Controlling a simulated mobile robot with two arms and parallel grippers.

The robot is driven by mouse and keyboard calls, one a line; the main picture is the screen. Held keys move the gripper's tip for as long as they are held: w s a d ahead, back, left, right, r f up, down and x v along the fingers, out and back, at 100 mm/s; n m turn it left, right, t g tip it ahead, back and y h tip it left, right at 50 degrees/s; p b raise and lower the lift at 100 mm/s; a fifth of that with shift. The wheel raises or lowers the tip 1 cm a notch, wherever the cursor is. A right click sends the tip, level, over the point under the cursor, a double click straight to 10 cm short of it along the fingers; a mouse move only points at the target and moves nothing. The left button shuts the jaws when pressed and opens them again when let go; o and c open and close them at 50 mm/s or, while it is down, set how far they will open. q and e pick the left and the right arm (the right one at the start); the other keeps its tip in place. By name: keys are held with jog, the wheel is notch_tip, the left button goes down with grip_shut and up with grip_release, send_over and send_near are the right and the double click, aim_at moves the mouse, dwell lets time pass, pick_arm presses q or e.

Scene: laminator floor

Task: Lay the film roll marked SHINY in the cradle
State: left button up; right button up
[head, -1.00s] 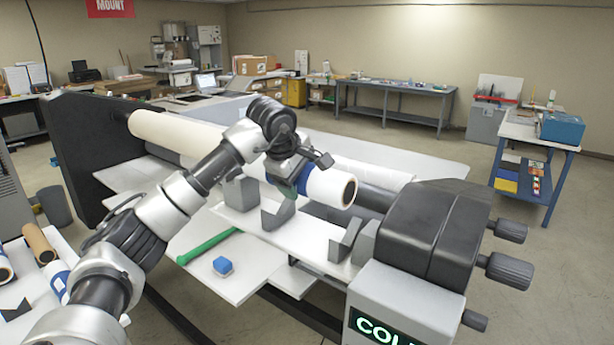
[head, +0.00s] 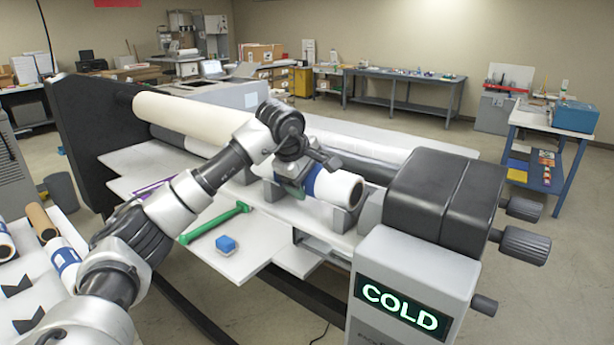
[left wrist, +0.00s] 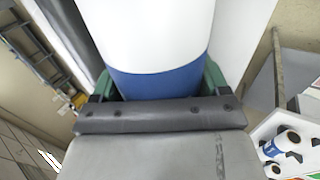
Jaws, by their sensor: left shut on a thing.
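The film roll (head: 335,188) is white with a blue band, its open core end facing right. My left gripper (head: 297,177) is shut around the blue band. In the left wrist view the band of the roll (left wrist: 157,84) lies between the green finger pads. The cradle is a pair of grey notched blocks on the machine's white front shelf. The right block (head: 347,217) is just under the roll's right end; the left block (head: 271,192) is partly behind my gripper. Whether the roll touches the blocks is unclear. No SHINY mark is readable. My right gripper is not in view.
The black machine housing (head: 440,190) with a lit COLD sign (head: 400,304) stands right of the cradle. More rolls (head: 66,262) lie on a table at left.

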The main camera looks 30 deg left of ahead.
pick_arm(q)
jog(key=o, duration=1)
jog(key=shift+r, duration=0.15)
jog(key=shift+o, duration=1)
jog(key=shift+s, duration=0.1)
jog(key=shift+s+r+b, duration=0.15)
jog(key=shift+r+b, duration=0.15)
jog(key=b+v, duration=0.2)
jog(key=v, duration=0.8)
jog(key=shift+d, duration=0.1)
